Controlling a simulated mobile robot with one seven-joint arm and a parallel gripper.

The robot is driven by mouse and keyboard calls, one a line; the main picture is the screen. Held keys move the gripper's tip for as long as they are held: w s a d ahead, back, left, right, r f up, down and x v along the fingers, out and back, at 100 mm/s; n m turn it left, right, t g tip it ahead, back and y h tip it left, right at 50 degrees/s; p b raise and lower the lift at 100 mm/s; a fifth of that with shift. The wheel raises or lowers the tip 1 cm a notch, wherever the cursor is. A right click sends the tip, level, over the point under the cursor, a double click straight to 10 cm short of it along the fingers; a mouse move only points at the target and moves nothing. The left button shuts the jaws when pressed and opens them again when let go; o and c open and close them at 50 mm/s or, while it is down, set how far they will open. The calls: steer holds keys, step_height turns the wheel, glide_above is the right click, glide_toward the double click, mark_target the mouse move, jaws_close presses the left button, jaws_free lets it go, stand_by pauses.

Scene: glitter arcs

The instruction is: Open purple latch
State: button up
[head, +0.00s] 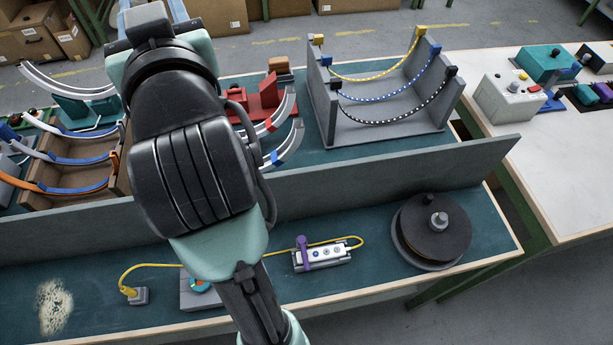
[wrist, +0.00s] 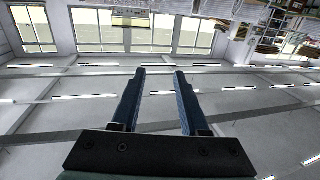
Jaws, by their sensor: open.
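A purple lever (head: 303,252) stands upright on a small white and grey block (head: 333,256) on the front strip of the teal bench. A yellow cable runs to this block. Another small purple piece (head: 602,91) sits at the far right edge, in a dark holder beside a green piece. I cannot tell from its shape what that piece is. My gripper (wrist: 160,73) is open and empty in the wrist view, with its two fingers apart against windows and ceiling beams. Its fingers are not visible in the head view. Neither purple thing shows in the wrist view.
A low grey wall (head: 400,181) runs along the bench behind the block. A black reel (head: 432,228) stands right of the block. A grey rack with hanging beaded arcs (head: 390,97) is behind the wall. A white control box (head: 509,98) stands on the right table.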

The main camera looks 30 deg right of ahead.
steer(key=d+f+g+p, duration=0.3)
steer(key=d+g+p, duration=0.1)
steer(key=p, duration=0.1)
steer(key=m+g+y+p, duration=0.3)
steer(key=g+p, duration=0.2)
steer(key=g, duration=0.8)
glide_toward(308, 265)
steer(key=x, duration=0.7)
steer(key=shift+a+f+p, duration=0.15)
steer(key=shift+f+p, duration=0.15)
jaws_close()
